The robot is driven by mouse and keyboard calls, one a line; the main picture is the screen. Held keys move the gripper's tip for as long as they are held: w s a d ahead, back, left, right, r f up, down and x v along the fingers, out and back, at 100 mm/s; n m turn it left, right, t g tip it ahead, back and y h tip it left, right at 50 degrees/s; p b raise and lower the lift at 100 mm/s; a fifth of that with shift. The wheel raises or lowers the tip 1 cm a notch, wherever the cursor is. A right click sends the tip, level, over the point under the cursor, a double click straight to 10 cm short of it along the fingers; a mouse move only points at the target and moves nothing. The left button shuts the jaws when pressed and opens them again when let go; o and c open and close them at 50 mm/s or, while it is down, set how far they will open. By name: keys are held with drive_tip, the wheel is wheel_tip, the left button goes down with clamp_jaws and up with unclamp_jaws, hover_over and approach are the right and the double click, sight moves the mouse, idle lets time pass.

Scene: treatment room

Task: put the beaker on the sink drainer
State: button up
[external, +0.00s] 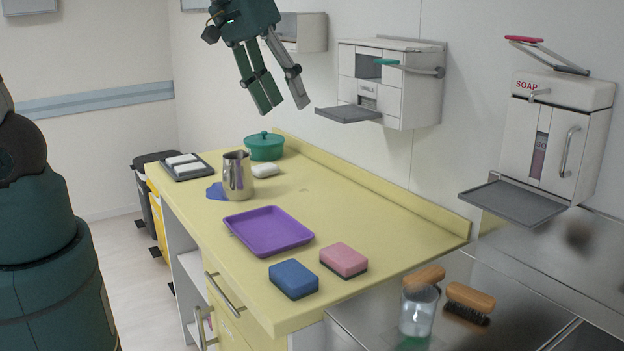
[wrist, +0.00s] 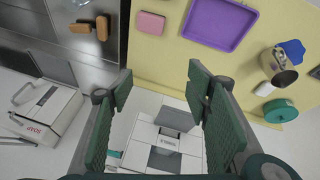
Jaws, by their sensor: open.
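A clear glass beaker (external: 418,312) stands upright at the lower right of the external view, on a steel surface (external: 372,312) beside the yellow counter. Its base looks greenish. This steel surface appears to be the sink drainer; it also shows at the upper left of the wrist view (wrist: 92,50). My gripper (external: 283,105) is open and empty, high above the counter's far end, in front of the wall dispensers and well away from the beaker. Its spread fingers also show in the wrist view (wrist: 160,85).
Two wooden brushes (external: 469,300) lie close beside the beaker. The counter (external: 360,213) holds a purple tray (external: 268,230), blue sponge (external: 293,279), pink sponge (external: 343,260), steel jug (external: 237,176) and green pot (external: 264,147). Wall dispensers (external: 400,95) (external: 570,95) project above the right side.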

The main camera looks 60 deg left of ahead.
drive_tip(key=s+a+m+t+y, duration=0.1)
drive_tip(key=s+a+m+t, duration=0.1)
drive_tip(key=s+a, duration=0.6)
drive_tip(key=a+m, duration=0.1)
drive_tip(key=a, duration=0.2)
drive_tip(key=shift+s+r+t, duration=0.2)
drive_tip(key=shift+s+t, duration=0.1)
drive_tip(key=shift+s, duration=0.05)
